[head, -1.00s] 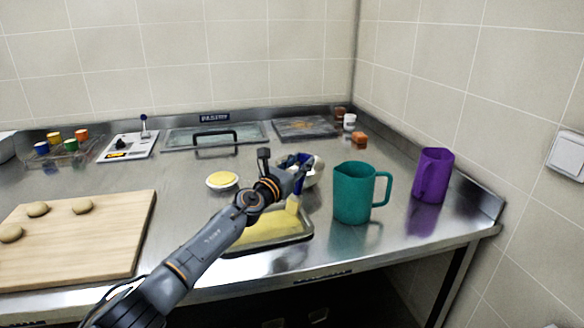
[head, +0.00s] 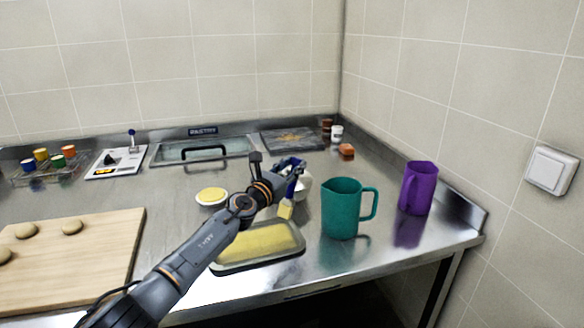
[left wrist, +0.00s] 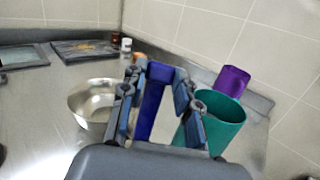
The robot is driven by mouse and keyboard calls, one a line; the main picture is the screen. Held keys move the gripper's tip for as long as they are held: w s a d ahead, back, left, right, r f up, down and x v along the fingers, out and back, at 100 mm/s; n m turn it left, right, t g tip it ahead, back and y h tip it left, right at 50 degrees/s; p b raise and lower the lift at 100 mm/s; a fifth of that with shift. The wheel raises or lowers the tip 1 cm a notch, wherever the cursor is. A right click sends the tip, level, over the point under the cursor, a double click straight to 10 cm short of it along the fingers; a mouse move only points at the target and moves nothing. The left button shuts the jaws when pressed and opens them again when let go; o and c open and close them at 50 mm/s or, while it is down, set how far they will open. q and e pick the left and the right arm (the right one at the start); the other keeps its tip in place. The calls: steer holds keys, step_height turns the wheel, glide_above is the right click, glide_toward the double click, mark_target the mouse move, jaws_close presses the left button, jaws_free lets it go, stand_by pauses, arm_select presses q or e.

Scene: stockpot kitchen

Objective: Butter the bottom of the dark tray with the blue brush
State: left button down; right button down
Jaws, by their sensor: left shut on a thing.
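My left gripper (head: 290,166) is shut on the blue brush (head: 285,209), whose pale yellow bristles point down. The blue handle (left wrist: 151,100) stands between the fingers in the left wrist view. The bristles are at the far right edge of the dark tray (head: 232,267) and seem to be above it; I cannot tell the exact gap. The tray lies near the counter's front edge, and its bottom looks yellow over nearly all the part I see. A small white dish of yellow butter (head: 211,196) sits behind the tray. My right gripper is not in view.
A teal jug (head: 341,210) stands right of the tray, with a purple jug (head: 416,188) beyond it. A metal bowl (left wrist: 92,105) is behind the gripper. A wooden board (head: 75,260) with dough balls lies left. Clear steel lies between board and butter dish.

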mark_target(291, 184)
arm_select(q)
steer(key=shift+r+p, duration=0.55)
steer(key=shift+r, duration=0.4)
step_height(291, 184, up, 3)
steer(key=p, duration=0.3)
steer(key=shift+a, duration=0.1)
stand_by(0.6)
